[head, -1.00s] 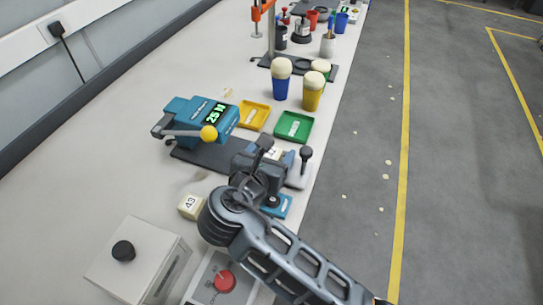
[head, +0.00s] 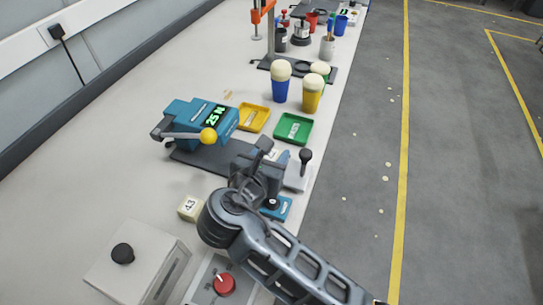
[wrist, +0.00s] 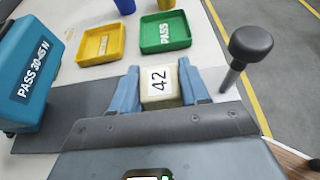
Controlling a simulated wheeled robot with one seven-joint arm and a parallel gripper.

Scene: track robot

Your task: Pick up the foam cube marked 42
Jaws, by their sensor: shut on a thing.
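The foam cube marked 42 (wrist: 160,88) is pale cream with a white label. In the wrist view it sits between the two blue fingers of my gripper (wrist: 160,80), which touch it on both sides. In the head view my gripper (head: 269,165) is over the bench near its right edge, and my arm hides most of the cube. Whether the cube touches the surface below is hard to tell. Another cream cube, marked 43 (head: 190,208), stands on the bench left of my arm.
A teal tester (head: 203,122) with a yellow-knobbed lever reads 25 N. A yellow tray (head: 253,118) and a green PASS tray (head: 293,128) lie beyond my gripper. A black-knobbed lever (head: 305,160) stands close on the right. Blue and yellow cups holding pale balls stand farther back.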

